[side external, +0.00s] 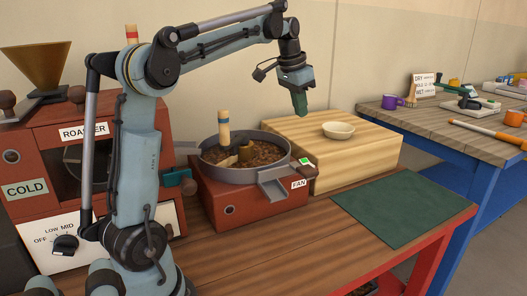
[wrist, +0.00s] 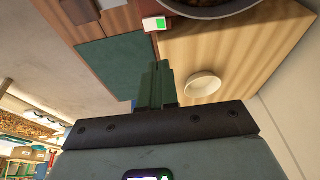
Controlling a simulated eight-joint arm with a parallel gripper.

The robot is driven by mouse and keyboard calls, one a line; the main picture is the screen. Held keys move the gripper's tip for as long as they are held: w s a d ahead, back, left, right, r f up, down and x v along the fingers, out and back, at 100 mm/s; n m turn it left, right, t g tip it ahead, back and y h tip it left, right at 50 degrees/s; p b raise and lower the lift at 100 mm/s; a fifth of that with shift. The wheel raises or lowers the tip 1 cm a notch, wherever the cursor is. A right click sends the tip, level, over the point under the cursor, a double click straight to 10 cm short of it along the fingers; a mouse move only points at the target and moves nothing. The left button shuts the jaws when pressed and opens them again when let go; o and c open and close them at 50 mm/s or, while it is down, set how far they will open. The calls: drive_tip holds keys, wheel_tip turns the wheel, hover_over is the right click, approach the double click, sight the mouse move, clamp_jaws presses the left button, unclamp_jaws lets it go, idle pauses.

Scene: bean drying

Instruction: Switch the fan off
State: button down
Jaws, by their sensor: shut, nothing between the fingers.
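The fan unit is a red box (side external: 240,204) with a "FAN" label (side external: 299,184), under a round grey tray (side external: 214,174) of brown beans. A small white switch with a green face (side external: 305,161) sits at the box's right rear side; it also shows at the top of the wrist view (wrist: 155,23). My gripper (side external: 300,110) is shut and empty, pointing down in the air above the wooden block, higher than the switch. In the wrist view its closed green fingers (wrist: 157,84) lie below the switch in the picture, apart from it.
A pale wooden block (side external: 360,158) carries a small cream bowl (side external: 338,130), right of the fan unit. A dark green mat (side external: 395,211) lies in front. A post (side external: 223,128) stands up from the bean tray. The roaster (side external: 40,150) is at left.

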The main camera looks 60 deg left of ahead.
hover_over(305, 163)
drive_tip(key=f, duration=1.2)
drive_tip(key=shift+a, duration=0.3)
drive_tip(key=shift+s+a+f, duration=0.1)
drive_tip(key=shift+a+f, duration=0.05)
drive_tip(key=shift+f, duration=0.65)
drive_tip(key=shift+a+f+h, duration=0.25)
drive_tip(key=shift+f+h, duration=0.1)
drive_tip(key=shift+h, duration=0.25)
drive_tip(key=shift+d, duration=0.15)
drive_tip(key=shift+d+r, duration=0.15)
drive_tip(key=shift+d, duration=0.5)
